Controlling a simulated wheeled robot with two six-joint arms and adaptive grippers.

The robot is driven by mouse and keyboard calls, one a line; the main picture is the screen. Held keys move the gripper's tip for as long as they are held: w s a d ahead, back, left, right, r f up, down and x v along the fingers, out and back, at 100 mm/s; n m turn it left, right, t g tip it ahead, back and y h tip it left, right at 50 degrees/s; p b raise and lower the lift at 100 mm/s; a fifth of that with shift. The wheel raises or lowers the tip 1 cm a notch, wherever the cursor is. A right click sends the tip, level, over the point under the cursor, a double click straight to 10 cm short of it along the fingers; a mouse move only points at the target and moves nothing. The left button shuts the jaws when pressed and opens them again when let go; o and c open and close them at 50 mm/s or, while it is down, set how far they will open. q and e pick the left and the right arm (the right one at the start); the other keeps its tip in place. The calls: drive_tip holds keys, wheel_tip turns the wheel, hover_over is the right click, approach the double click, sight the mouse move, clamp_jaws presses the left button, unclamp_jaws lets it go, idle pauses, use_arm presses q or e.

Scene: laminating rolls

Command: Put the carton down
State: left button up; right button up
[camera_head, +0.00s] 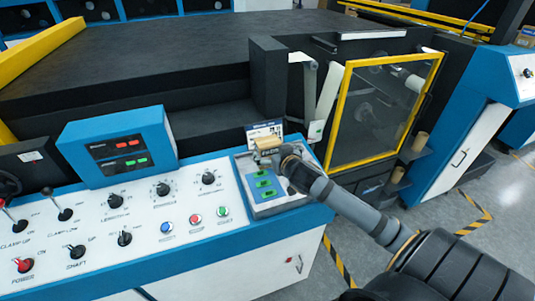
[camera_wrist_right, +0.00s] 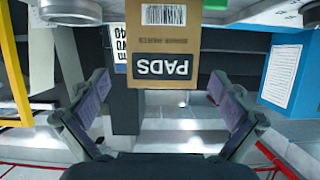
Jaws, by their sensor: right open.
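The carton is a small brown box with a dark "PADS" label. In the wrist view the carton (camera_wrist_right: 176,40) appears upside down at top centre. In the head view the small tan carton (camera_head: 267,143) is at the back of the grey panel (camera_head: 266,208) with green buttons, at the right end of the console. My right gripper (camera_head: 276,155) is at the carton; its open fingers show in the wrist view (camera_wrist_right: 160,88), spread wider than the carton with gaps on both sides. The carton's underside and its contact with the panel are hidden. My left gripper is not in view.
A blue-and-white sign (camera_head: 262,130) stands just behind the carton. The white console (camera_head: 150,225) carries several knobs and buttons, with a blue display box (camera_head: 118,148) to the left. A yellow-framed door (camera_head: 385,110) is behind my right arm.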

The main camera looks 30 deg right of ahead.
drive_tip(key=shift+w, duration=0.25)
drive_tip(key=p+x, duration=0.1)
drive_tip(key=x, duration=0.3)
drive_tip(key=shift+r, duration=0.2)
drive_tip(key=shift+w+f, duration=0.2)
drive_tip(key=shift+w, duration=0.15)
drive_tip(key=shift+s, duration=0.1)
drive_tip(key=shift+c, duration=1.9)
drive_tip(key=c, duration=1)
drive_tip(key=shift+r, duration=0.1)
drive_tip(key=shift+c, duration=1.3)
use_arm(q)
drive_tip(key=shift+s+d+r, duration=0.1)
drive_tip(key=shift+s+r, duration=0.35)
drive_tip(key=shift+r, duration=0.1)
